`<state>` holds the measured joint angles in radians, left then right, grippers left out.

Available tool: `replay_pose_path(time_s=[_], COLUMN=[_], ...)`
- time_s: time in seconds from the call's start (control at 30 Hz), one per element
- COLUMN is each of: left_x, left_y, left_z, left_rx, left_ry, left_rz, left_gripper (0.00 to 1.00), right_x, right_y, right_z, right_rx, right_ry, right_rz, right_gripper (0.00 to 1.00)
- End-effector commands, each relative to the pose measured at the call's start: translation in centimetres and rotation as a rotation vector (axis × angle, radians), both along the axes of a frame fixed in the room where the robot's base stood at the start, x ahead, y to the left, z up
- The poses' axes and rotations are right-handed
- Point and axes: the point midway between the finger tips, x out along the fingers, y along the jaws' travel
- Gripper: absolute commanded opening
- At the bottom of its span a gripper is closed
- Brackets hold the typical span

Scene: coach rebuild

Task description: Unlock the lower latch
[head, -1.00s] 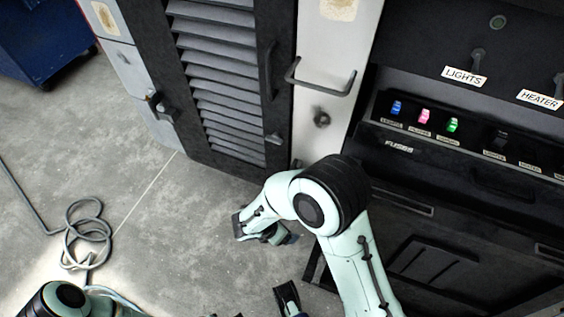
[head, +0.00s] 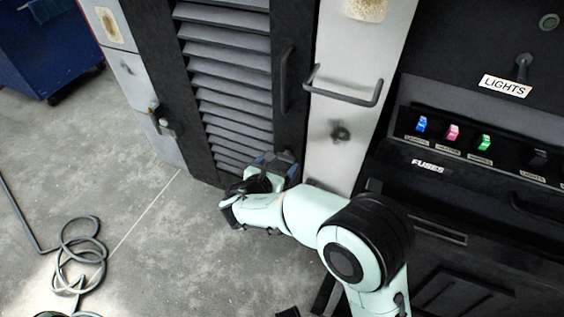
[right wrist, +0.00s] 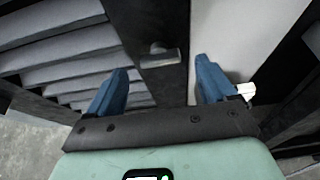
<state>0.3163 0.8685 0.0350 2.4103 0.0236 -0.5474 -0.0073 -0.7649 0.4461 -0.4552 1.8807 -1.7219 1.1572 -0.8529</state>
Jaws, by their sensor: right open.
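The lower latch (right wrist: 163,54) is a small dark grey tab on the black frame of the louvred door, seen in the right wrist view. It lies ahead of my right gripper (right wrist: 163,68), in line with the gap between its two blue fingers. The fingers are apart with nothing between them, and I see no contact with the latch. In the head view my right gripper (head: 278,163) is at the lower right of the door and covers most of the latch area. My left gripper cannot be made out.
The louvred door (head: 235,95) has a vertical handle (head: 286,82). A bar handle (head: 343,90) and a dark round knob (head: 341,133) project from the white panel to the right. A fuse panel (head: 450,140) is further right. A looped hose (head: 80,250) lies on the floor at left.

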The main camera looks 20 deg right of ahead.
Motion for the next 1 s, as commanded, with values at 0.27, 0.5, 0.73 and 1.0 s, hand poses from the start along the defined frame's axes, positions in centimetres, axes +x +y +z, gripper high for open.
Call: replay_pose_path(time_s=[0.27, 0.5, 0.73, 1.0], left_x=[1.3, 1.5, 1.4, 1.5], left_y=[0.7, 0.7, 0.7, 0.7], left_z=[-1.0, -1.0, -1.0, -1.1], left_rx=[0.017, 0.019, 0.019, 0.02], left_ry=[-0.036, -0.039, -0.038, -0.04], left_rz=[0.014, 0.015, 0.015, 0.016], left_gripper=[0.43, 0.43, 0.43, 0.43], right_x=[2.0, 2.2, 2.2, 2.1], right_y=[-2.3, -2.5, -2.5, -2.5], right_z=[-1.3, -1.4, -1.4, -1.4], right_rx=[0.001, 0.001, 0.001, 0.006], right_ry=[0.0, 0.001, 0.001, -0.006], right_rz=[-0.001, 0.0, 0.0, 0.0], right_gripper=[0.84, 0.84, 0.42, 0.28])
